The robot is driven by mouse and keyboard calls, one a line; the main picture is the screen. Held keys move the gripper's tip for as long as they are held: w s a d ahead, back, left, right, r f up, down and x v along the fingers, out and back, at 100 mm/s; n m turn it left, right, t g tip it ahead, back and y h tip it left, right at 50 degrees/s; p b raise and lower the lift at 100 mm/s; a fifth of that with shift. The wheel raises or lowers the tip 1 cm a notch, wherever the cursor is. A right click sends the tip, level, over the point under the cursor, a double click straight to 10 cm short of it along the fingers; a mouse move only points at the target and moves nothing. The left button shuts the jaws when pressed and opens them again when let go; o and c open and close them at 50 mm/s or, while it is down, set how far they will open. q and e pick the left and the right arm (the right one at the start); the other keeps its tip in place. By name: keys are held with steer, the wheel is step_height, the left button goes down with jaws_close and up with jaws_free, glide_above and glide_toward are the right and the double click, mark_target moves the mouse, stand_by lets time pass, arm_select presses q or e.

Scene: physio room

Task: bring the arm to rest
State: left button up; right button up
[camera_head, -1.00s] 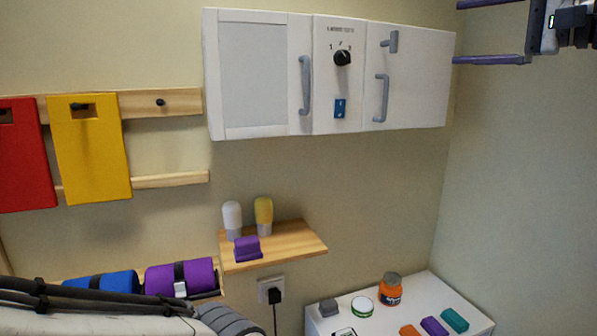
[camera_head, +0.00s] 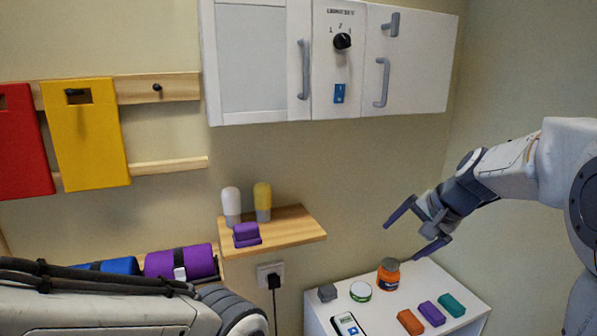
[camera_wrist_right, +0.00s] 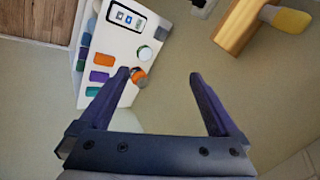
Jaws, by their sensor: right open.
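My right gripper (camera_head: 416,234) comes in from the right in the head view, its two purple fingers spread wide with nothing between them. It hangs in the air near the orange jar (camera_head: 388,274), which stands on the white table; I cannot tell the exact gap. In the right wrist view the open fingers (camera_wrist_right: 162,85) show, with the orange jar (camera_wrist_right: 139,77) beside the left fingertip. My left arm crosses the lower left of the head view; its gripper is out of the frame.
The white table (camera_head: 405,284) holds several small blocks, a round tin (camera_head: 360,291) and a small device (camera_head: 347,324). A wooden shelf (camera_head: 290,228) carries two bottles and a purple block (camera_head: 246,234). A white cabinet (camera_head: 425,70) hangs above. Free wall lies between shelf and cabinet.

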steer(key=s+a+f+n+g+h, duration=0.2)
steer(key=s+f+n, duration=0.3)
steer(key=s+f, duration=0.35)
steer(key=s+a+f+n+g+h, duration=0.1)
steer(key=s+a+f+n+g, duration=0.2)
steer(key=s+f, duration=0.6)
steer(key=s+a+f+n+g+y+b, duration=0.1)
steer(key=s+a+f+n+b, duration=0.3)
steer(key=s+a+n+b, duration=0.4)
steer(key=s+a+b, duration=0.3)
steer(key=s+a, duration=0.2)
steer(key=s, duration=0.1)
steer(key=shift+s+a+n, duration=0.15)
steer(key=shift+s+n, duration=0.1)
steer(key=shift+n, duration=0.05)
